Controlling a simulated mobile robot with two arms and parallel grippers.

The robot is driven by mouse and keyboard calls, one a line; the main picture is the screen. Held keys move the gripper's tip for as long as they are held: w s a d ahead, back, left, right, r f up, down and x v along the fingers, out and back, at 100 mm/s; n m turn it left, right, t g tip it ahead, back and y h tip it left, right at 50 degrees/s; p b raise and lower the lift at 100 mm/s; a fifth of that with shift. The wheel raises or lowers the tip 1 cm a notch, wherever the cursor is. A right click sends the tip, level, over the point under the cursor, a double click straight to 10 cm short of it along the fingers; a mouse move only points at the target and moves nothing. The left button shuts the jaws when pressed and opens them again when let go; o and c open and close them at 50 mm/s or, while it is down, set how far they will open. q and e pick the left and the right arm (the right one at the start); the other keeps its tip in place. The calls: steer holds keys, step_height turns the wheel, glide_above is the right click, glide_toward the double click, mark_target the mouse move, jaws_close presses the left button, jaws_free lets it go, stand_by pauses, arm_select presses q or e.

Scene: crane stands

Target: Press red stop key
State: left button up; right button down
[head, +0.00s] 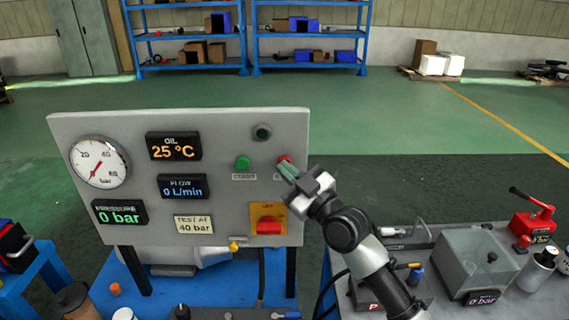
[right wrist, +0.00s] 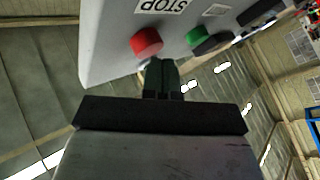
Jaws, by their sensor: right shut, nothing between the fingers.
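The red stop key (head: 285,159) is a round button at the right side of the grey upright panel (head: 226,213), partly hidden by my right gripper in the head view. My left gripper is not in view.
A green button (head: 243,162) sits left of the stop key, with a dark round fitting (head: 262,132) above. A red switch on a yellow plate (head: 268,219) is below. The pressure gauge (head: 99,162) is at far left. A bench with a clear box (head: 470,262) stands right.

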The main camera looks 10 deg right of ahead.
steer(key=shift+s, duration=0.6)
steer(key=shift+a, duration=0.1)
steer(key=s+p, duration=0.1)
steer(key=s, duration=0.1)
steer(key=s+a+p, duration=0.1)
steer(key=s+p, duration=0.1)
steer(key=s, duration=0.1)
stand_by(0.6)
